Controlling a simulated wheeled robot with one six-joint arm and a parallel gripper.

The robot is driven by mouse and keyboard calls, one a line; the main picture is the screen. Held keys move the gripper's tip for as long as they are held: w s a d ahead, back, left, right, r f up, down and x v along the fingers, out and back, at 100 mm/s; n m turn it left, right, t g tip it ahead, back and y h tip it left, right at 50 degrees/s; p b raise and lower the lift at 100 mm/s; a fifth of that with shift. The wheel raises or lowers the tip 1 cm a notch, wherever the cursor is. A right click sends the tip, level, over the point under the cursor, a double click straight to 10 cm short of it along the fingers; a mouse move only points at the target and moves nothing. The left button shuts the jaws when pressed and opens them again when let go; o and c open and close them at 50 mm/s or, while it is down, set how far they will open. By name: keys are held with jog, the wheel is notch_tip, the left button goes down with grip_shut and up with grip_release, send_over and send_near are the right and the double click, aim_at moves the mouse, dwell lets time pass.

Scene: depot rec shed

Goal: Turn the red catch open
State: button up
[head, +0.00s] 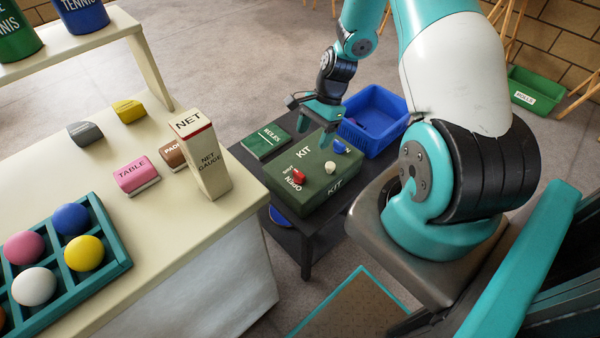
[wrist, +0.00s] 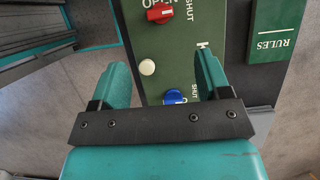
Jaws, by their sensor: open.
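The green kit box (head: 318,194) sits on a low dark table. Its red catch (head: 299,176) is on the lid's near left part, and it also shows at the top of the wrist view (wrist: 159,14). There its bar lies roughly crosswise, with OPEN lettered above it and SHUT to its right. A white knob (wrist: 147,67) and a blue catch (wrist: 174,97) are on the same lid. My gripper (wrist: 161,65) is open and empty above the lid, nearer the blue catch (head: 340,147) than the red one. I cannot tell its exact height.
A green RULES book (head: 265,141) lies beside the kit box. A blue crate (head: 375,119) stands behind it to the right. The cream counter (head: 222,215) at left carries a tall NET GAUGE box (head: 203,160) near the low table.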

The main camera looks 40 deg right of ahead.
aim_at(300, 172)
jog(key=b+x, duration=0.1)
jog(key=x, duration=1.1)
jog(key=shift+a+f, duration=0.15)
jog(key=shift+f, duration=0.25)
jog(key=c, duration=0.9)
